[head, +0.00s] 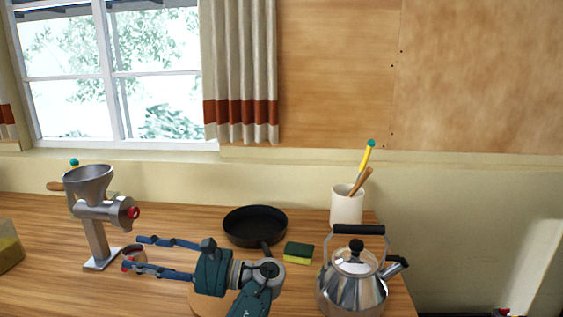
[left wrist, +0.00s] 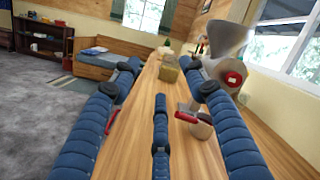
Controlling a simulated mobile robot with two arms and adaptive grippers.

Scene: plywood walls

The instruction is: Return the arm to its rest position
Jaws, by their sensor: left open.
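My left gripper (head: 133,252) comes in from the lower middle in the head view, its blue fingers spread and pointing left. In the left wrist view the fingers (left wrist: 162,70) are wide apart with nothing held between them. My right gripper is in neither view.
A metal grinder (head: 95,215) stands just beyond the fingertips. A black pan (head: 255,222), a sponge (head: 298,253), a steel kettle (head: 352,285) and a utensil crock (head: 346,206) are on the wooden counter (head: 40,285). A yellowish container (head: 8,250) sits at the left edge.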

